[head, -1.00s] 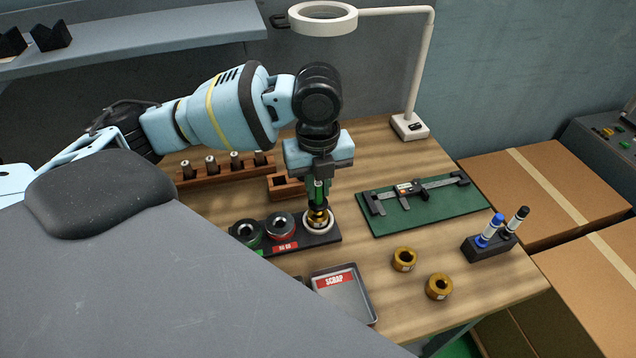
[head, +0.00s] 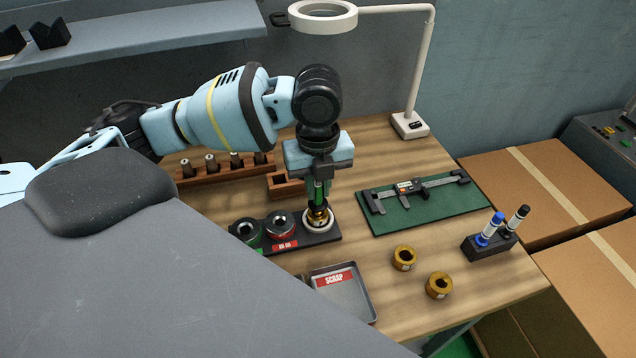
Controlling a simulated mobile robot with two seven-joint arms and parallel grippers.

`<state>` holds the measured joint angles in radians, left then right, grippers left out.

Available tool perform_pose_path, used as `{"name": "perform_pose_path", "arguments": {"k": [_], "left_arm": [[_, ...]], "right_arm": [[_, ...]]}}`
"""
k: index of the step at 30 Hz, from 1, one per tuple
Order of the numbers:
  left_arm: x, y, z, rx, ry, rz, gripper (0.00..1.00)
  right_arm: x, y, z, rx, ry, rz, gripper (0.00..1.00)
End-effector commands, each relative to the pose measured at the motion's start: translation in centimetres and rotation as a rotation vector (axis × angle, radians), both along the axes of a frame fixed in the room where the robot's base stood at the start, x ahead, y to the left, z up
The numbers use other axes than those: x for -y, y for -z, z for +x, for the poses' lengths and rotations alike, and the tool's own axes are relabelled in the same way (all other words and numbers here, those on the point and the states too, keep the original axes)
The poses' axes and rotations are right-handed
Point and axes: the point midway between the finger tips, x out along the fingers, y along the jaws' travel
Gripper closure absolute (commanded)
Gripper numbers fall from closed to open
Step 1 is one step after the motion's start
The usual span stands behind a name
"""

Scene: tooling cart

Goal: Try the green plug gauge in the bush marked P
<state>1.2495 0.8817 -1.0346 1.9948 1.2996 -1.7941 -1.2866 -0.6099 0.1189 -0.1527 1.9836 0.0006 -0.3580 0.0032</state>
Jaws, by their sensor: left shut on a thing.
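My left gripper (head: 319,180) points straight down and is shut on the green plug gauge (head: 318,193), which is upright. Below the gauge, a brass bush (head: 318,217) sits in the white ring at the right end of a black stand (head: 325,238). The gauge's lower end is at the bush's mouth; I cannot tell how far inside it is. Two more brass bushes, one (head: 404,258) and another (head: 439,286), stand loose on the table to the right. No letter P is readable on any bush. My right gripper is not in view.
The stand also has a green ring (head: 246,231) and a red ring (head: 280,226). A scrap tray (head: 358,305) lies in front. A caliper (head: 410,190) on a green mat (head: 460,206), a marker holder (head: 490,246) and a magnifier lamp (head: 410,125) are to the right.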

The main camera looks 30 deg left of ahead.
Motion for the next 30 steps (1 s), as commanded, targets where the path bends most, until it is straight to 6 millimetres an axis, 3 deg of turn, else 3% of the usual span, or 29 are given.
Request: {"name": "perform_pose_path", "arguments": {"k": [30], "left_arm": [[0.00, 0.68, 0.01, 0.001, 0.000, -0.001, 1.00]], "right_arm": [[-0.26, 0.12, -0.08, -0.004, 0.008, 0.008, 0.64]]}}
